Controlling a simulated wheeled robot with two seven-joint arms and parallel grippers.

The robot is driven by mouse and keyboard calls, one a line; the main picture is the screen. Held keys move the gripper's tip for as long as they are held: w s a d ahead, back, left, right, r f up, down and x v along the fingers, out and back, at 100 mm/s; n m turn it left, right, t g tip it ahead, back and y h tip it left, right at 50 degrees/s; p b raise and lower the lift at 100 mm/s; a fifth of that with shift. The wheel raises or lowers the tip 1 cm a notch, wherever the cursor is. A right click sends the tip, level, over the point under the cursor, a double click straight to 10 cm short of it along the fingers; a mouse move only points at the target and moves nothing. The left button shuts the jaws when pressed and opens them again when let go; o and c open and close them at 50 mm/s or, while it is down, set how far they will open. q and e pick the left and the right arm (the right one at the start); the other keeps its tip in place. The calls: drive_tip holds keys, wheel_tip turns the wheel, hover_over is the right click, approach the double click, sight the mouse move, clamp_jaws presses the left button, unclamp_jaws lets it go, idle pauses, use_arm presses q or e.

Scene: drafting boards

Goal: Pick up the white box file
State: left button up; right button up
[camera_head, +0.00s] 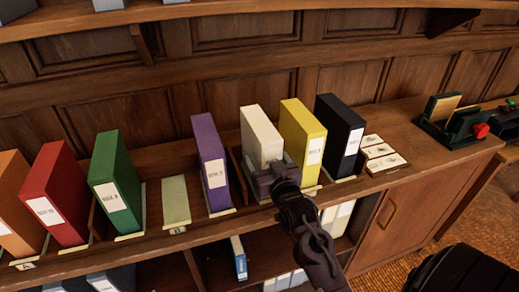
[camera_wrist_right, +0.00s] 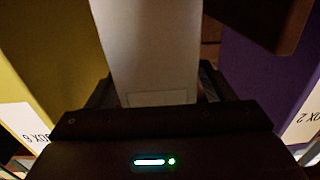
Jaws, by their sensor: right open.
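The white box file (camera_head: 261,132) stands upright on the wooden shelf, between the purple box file (camera_head: 210,158) and the yellow box file (camera_head: 303,137). My right gripper (camera_head: 268,172) is in front of its lower part and hides its label. In the right wrist view the white box file (camera_wrist_right: 150,50) fills the middle, directly ahead of my right gripper (camera_wrist_right: 158,100). The gripper is open, with a dark finger on each side of the file's lower end. Whether the fingers touch it cannot be told. My left gripper is not in view.
The purple (camera_wrist_right: 262,75) and yellow (camera_wrist_right: 45,60) files flank the gripper closely. An empty slot (camera_head: 176,200) lies left of the purple file.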

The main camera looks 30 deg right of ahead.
drive_tip(key=shift+w+d, duration=0.1)
drive_tip(key=shift+w, duration=0.1)
drive_tip(key=c, duration=1.6)
drive_tip(key=shift+r, duration=0.15)
drive_tip(key=shift+r, duration=0.1)
